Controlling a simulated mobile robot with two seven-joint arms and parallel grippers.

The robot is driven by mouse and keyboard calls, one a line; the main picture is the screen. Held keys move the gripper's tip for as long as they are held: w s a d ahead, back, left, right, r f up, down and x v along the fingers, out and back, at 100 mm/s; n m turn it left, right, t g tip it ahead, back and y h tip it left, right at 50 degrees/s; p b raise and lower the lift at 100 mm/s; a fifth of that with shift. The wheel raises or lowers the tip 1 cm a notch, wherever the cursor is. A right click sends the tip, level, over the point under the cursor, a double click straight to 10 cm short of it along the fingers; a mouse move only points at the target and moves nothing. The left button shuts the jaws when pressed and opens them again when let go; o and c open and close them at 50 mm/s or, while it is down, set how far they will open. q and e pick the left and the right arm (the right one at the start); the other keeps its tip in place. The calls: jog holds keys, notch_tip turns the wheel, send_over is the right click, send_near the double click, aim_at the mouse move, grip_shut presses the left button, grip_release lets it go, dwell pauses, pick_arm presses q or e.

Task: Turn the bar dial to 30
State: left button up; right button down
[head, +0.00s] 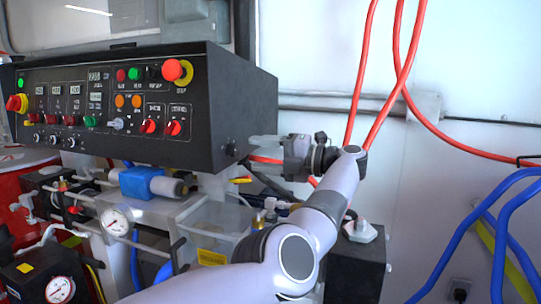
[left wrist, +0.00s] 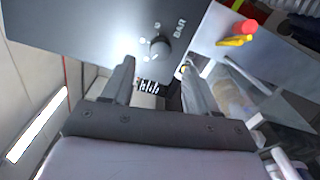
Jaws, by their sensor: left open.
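The bar dial (left wrist: 160,47) is a small round dark knob on the side face of the black control box, with BAR printed beside it and a few marks around it. In the head view the dial (head: 231,150) shows edge-on at the box's right side. I cannot read its setting. My left gripper (head: 254,150) is just right of the dial, pointing at it. In the left wrist view my left gripper (left wrist: 157,67) is open, and the dial lies just beyond and between its fingertips, seemingly apart from them. My right gripper is not in view.
The control box front (head: 60,110) carries several buttons and switches. Below it are a blue valve (head: 142,183), a gauge (head: 117,221) and piping. Red hoses (head: 358,80) hang behind my left arm, and blue hoses (head: 500,240) stand at the right. White wall lies between them.

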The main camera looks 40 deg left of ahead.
pick_arm(q)
jog(key=shift+p+v, duration=0.35)
jog(key=shift+v, duration=0.7)
